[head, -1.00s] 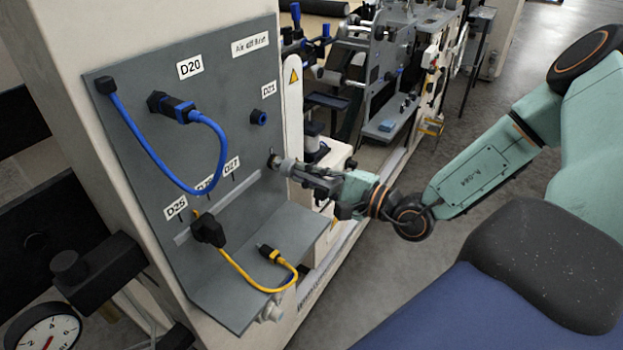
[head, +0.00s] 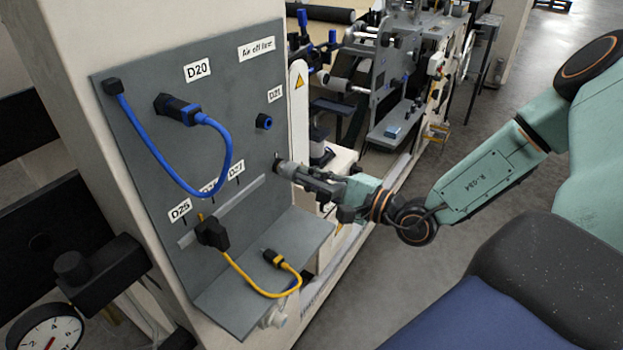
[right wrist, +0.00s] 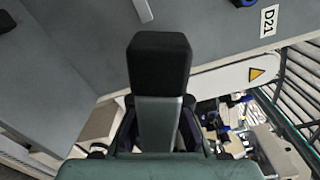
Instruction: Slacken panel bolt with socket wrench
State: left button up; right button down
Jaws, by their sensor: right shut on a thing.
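My right gripper (head: 326,188) reaches in from the right to the lower right edge of the grey panel (head: 232,108). The right wrist view shows a grey shaft with a black block end (right wrist: 160,62) standing out from between the fingers of the right gripper (right wrist: 157,135). The panel bolt is hidden behind the wrench's end, and I cannot tell whether the socket is seated on it. My left gripper is not in view.
A blue cable (head: 229,150) loops from the panel's upper part. A yellow cable (head: 240,277) hangs lower, its free plug on the panel's shelf (head: 300,236). A blue-ringed socket (head: 264,122) sits above the wrench. A gauge (head: 45,332) is lower left. The floor at right is clear.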

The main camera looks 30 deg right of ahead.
jog(key=shift+w+a+b, duration=0.2)
jog(key=shift+w+b, duration=0.4)
jog(key=shift+b, duration=0.05)
dwell(1.4)
jog(key=shift+n, duration=1.1)
jog(key=shift+n, duration=1.1)
jog(key=shift+n+p, duration=0.4)
jog(key=shift+n, duration=0.8)
